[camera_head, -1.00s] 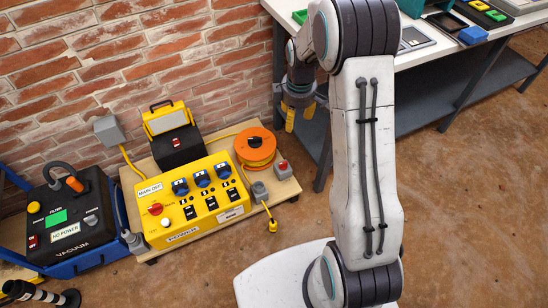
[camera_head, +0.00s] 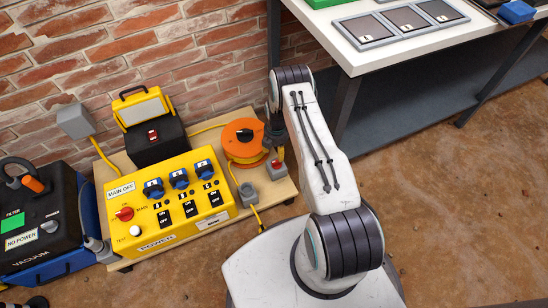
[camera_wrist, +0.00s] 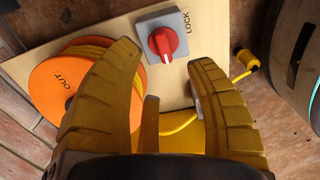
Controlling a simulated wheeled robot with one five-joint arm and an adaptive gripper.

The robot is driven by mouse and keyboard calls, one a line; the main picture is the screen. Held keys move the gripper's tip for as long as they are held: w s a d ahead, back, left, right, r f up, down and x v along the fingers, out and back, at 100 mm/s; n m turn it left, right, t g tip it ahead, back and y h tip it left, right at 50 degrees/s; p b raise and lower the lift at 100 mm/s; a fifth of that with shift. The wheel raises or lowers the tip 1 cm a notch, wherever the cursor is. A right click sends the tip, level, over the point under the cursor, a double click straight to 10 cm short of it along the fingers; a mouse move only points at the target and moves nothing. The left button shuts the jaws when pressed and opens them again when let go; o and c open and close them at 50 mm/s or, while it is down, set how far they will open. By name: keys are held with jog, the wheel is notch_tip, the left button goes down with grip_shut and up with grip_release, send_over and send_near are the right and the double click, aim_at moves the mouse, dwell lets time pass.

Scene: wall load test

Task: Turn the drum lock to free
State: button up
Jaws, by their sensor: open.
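The drum lock is a grey box with a red turn knob (camera_wrist: 163,42), labelled LOCK on its right in the wrist view. A pale mark shows at the knob's lower end in that view. The lock also shows at the cart's right edge in the head view (camera_head: 276,171). The orange cable drum (camera_wrist: 62,92), marked OUT, is to the left of it; it also shows in the head view (camera_head: 243,139). My gripper (camera_wrist: 168,72) is open, its yellow fingers apart and empty. The knob lies beyond the gap between the fingertips, with no contact visible.
The yellow power box (camera_head: 168,205) with switches and a MAIN OFF label is left of the drum. A black case with a yellow lamp (camera_head: 150,125) stands behind it. A white workbench (camera_head: 365,62) is at right. A yellow cable plug (camera_wrist: 245,63) lies right of the lock.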

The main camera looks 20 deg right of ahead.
aim_at(277, 163)
jog(key=shift+f+b, duration=1.2)
jog(key=shift+f, duration=2.4)
grip_shut()
